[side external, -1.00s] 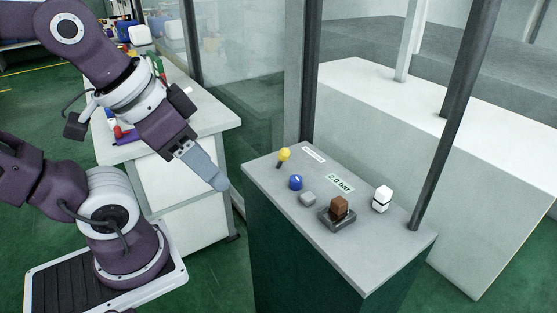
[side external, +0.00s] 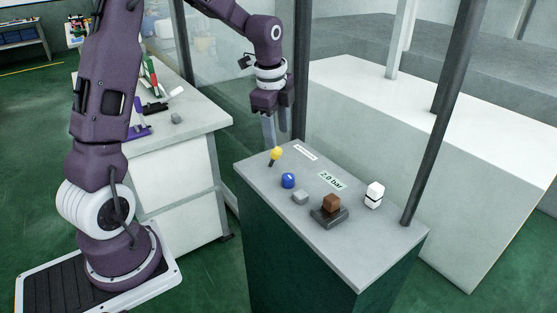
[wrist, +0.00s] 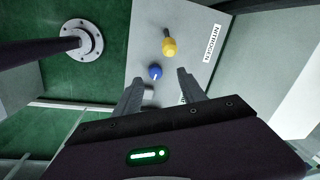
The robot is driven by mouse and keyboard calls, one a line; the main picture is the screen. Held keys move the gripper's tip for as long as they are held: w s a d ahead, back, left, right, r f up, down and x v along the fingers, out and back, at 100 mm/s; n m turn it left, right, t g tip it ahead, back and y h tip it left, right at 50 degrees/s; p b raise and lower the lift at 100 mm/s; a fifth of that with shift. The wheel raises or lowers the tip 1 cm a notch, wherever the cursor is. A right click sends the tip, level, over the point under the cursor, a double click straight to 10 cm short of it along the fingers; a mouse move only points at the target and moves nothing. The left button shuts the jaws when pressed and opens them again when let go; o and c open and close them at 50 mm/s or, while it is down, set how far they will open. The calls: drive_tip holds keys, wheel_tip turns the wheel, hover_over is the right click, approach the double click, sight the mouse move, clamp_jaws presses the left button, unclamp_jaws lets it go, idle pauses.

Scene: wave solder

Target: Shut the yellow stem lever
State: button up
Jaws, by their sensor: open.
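The yellow stem lever (side external: 276,154) stands at the far left corner of the grey-topped cabinet (side external: 345,243). It has a yellow ball knob on a short dark stem and leans. In the wrist view its yellow knob (wrist: 169,47) lies beyond the fingertips, roughly between their lines. My gripper (side external: 277,142) is open and points down, with its fingers just behind and above the knob in the side view. Both fingers (wrist: 159,78) show apart and empty in the wrist view. I cannot tell whether a finger touches the knob.
On the cabinet top are a blue knob (side external: 288,180), a grey block (side external: 300,197), a brown block (side external: 331,203) on a dark base and a white block (side external: 374,195). Dark posts (side external: 432,140) rise beside the cabinet. A white workbench (side external: 180,165) stands to the left.

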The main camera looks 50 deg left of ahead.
sight(278, 149)
drive_tip(key=a+f, duration=0.1)
drive_tip(key=w+a+f+m, duration=0.1)
drive_tip(key=f, duration=0.1)
drive_tip(key=w+a+f+m, duration=0.1)
drive_tip(key=f, duration=0.1)
drive_tip(key=shift+w+a, duration=0.15)
drive_tip(key=shift+a, duration=0.05)
drive_tip(key=f, duration=0.5)
drive_tip(key=w+f, duration=0.1)
drive_tip(key=f, duration=0.1)
drive_tip(key=shift+a+f, duration=0.2)
drive_tip(key=shift+f, duration=0.05)
drive_tip(key=shift+c, duration=0.2)
clamp_jaws()
drive_tip(key=shift+r, duration=0.1)
